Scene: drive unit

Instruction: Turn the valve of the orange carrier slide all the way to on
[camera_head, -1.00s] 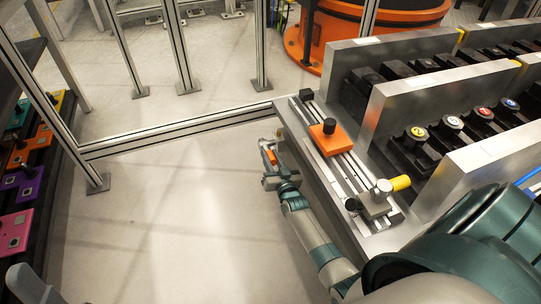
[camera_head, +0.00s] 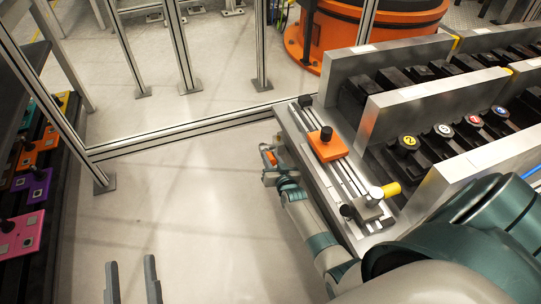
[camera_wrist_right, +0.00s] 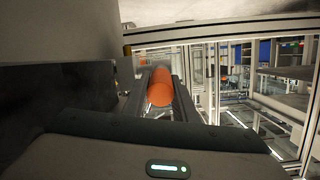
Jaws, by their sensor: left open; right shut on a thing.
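The carrier slide is a metal rail unit (camera_head: 345,178) along the edge of the grey bench. Its orange carrier block (camera_head: 327,148) has a black knob. My right gripper (camera_head: 269,162) is beside the slide's left side, shut on an orange cylindrical handle. In the right wrist view the orange handle (camera_wrist_right: 160,87) lies between the two fingers. How the handle joins the slide is hidden. My left gripper (camera_head: 132,283) is open and empty over the floor at the bottom left.
Metal dividers (camera_head: 420,98) and rows of black parts with numbered caps (camera_head: 409,142) stand right of the slide. A rack with coloured plates (camera_head: 22,236) is at the far left. Frame posts (camera_head: 180,45) stand behind. The floor (camera_head: 190,215) between is clear.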

